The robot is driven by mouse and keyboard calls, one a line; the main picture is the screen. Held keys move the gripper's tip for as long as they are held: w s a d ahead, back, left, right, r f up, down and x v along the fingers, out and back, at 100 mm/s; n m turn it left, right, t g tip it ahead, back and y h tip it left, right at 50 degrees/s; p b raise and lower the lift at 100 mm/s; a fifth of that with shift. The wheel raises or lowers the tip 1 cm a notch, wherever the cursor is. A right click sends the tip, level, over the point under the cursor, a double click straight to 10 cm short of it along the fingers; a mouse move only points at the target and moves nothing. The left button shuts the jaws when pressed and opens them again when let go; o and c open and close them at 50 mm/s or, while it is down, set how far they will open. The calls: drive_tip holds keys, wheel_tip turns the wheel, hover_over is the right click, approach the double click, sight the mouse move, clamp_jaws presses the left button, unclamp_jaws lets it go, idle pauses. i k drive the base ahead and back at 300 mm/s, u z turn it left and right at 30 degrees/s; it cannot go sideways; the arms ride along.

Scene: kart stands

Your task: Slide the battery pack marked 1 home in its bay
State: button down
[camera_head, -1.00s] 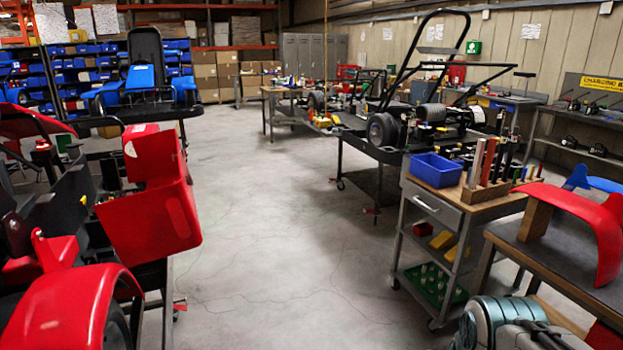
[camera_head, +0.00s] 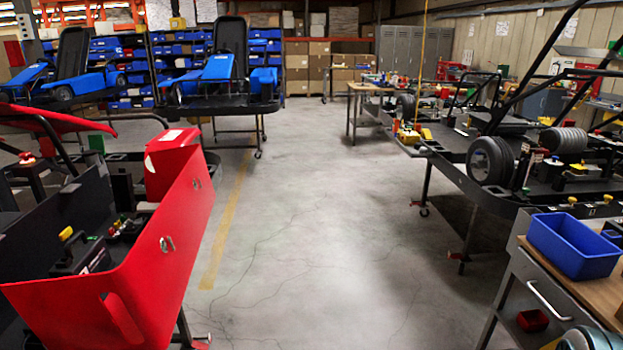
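No battery pack marked 1 can be picked out for certain. A black box with a yellow grip (camera_head: 80,255) sits inside the red-panelled kart (camera_head: 165,245) on the left; no number is readable on it. Other small dark units with yellow tops (camera_head: 568,165) sit on the kart chassis (camera_head: 480,195) on the right, too small to read. I cannot tell which bay belongs to the pack. Only a grey-teal piece of my own arm shows at the bottom right edge. My gripper is not visible.
A concrete aisle (camera_head: 320,220) runs clear down the middle. A workbench cart with a blue bin (camera_head: 575,245) stands at the near right. A blue kart (camera_head: 225,85) on a stand is at the back left. Shelves, boxes and grey lockers (camera_head: 400,52) line the back.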

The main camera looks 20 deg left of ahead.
sight(91, 254)
drive_tip(key=u, duration=0.35)
drive_tip(key=i, duration=1.5)
drive_tip(key=u, duration=1.55)
drive_tip(key=i, duration=0.75)
drive_tip(key=u, duration=0.9)
